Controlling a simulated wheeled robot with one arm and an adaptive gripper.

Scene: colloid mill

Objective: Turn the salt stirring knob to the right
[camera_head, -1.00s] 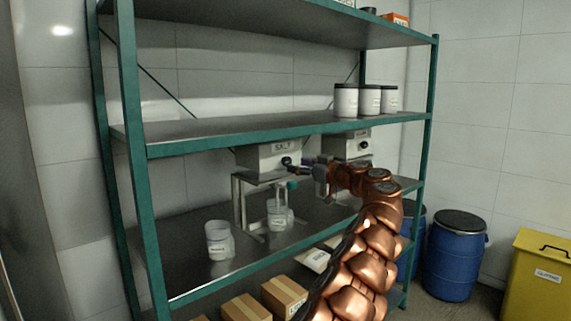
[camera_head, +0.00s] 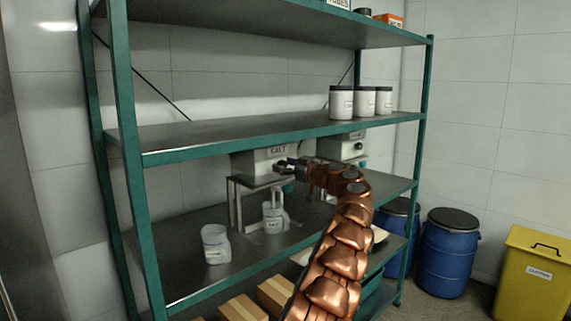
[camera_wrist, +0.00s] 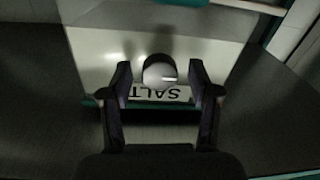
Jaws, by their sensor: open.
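The salt stirrer (camera_head: 262,160) is a grey box on a stand on the middle shelf, with a "SALT" label on its front. In the head view my gripper (camera_head: 283,165) is at the front of the salt box and hides the knob. A clear beaker (camera_head: 275,218) stands below the salt box.
A second grey machine (camera_head: 343,148) stands to the right, partly behind my arm. The green shelf edge (camera_head: 270,142) runs above the machines. Blue drums (camera_head: 447,255) and a yellow bin (camera_head: 530,280) stand on the floor at right.

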